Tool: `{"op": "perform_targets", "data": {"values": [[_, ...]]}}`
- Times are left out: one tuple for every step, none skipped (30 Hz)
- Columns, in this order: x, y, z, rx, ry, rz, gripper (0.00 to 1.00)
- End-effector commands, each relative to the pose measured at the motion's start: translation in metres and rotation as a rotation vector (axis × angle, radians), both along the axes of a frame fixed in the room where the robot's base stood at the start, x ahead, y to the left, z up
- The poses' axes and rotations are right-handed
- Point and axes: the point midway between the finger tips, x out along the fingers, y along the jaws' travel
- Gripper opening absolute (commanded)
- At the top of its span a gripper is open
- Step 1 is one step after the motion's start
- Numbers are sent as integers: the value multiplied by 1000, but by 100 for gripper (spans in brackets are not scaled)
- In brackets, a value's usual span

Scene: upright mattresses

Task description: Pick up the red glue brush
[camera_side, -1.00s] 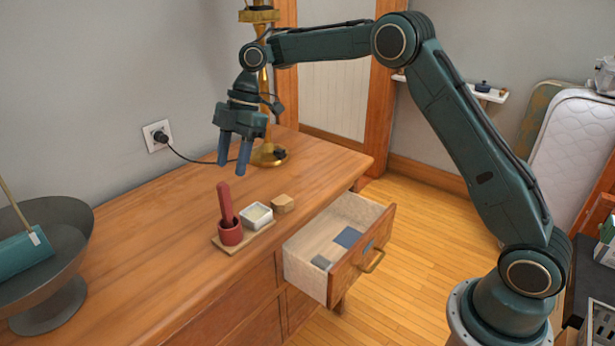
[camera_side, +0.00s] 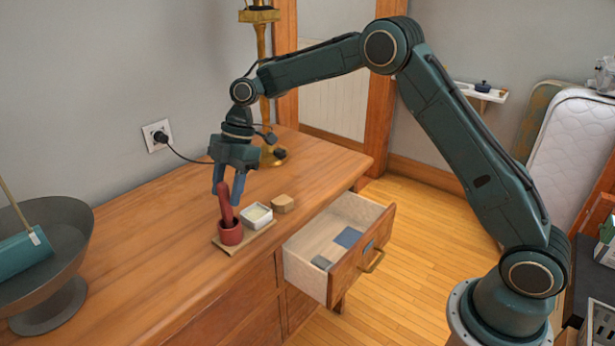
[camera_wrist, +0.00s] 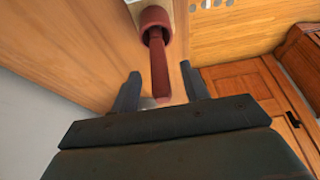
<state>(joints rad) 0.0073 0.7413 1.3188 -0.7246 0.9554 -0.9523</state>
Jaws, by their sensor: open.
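The red glue brush (camera_side: 225,203) stands upright, slightly tilted, in a small red pot (camera_side: 231,236) on a thin wooden board (camera_side: 262,232) on the dresser top. My gripper (camera_side: 228,198) is open and empty, with its blue fingers pointing down around or just behind the top of the brush handle in the side view. In the wrist view the brush handle (camera_wrist: 159,70) points from the red pot (camera_wrist: 155,18) toward the gap between the fingertips of my gripper (camera_wrist: 161,80). I see no finger touching the handle there.
A white square dish (camera_side: 257,216) and a small wooden block (camera_side: 283,204) stand to the right of the pot. An open drawer (camera_side: 334,251) juts out in front. A brass lamp (camera_side: 264,90) stands behind; a dark bowl (camera_side: 50,240) is at the left.

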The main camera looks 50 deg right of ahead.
Motion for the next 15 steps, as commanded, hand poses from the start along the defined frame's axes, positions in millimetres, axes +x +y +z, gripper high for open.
{"op": "perform_targets", "data": {"values": [[0,3,-7,0,3,1,45],[0,4,-10,0,3,0,45],[0,6,-15,0,4,2,45],[-1,8,-18,0,3,2,45],[0,9,-20,0,3,1,45],[0,10,-23,0,2,1,45],[0,11,-25,0,1,0,45],[0,11,-26,0,1,0,45],[0,11,-27,-1,1,1,45],[0,12,-28,-1,1,1,45],[0,12,-28,-1,1,1,45],[0,12,-29,-1,0,1,45],[0,12,-29,-1,0,1,45],[0,12,-29,-1,0,1,45],[0,12,-29,-1,0,1,45]]}}
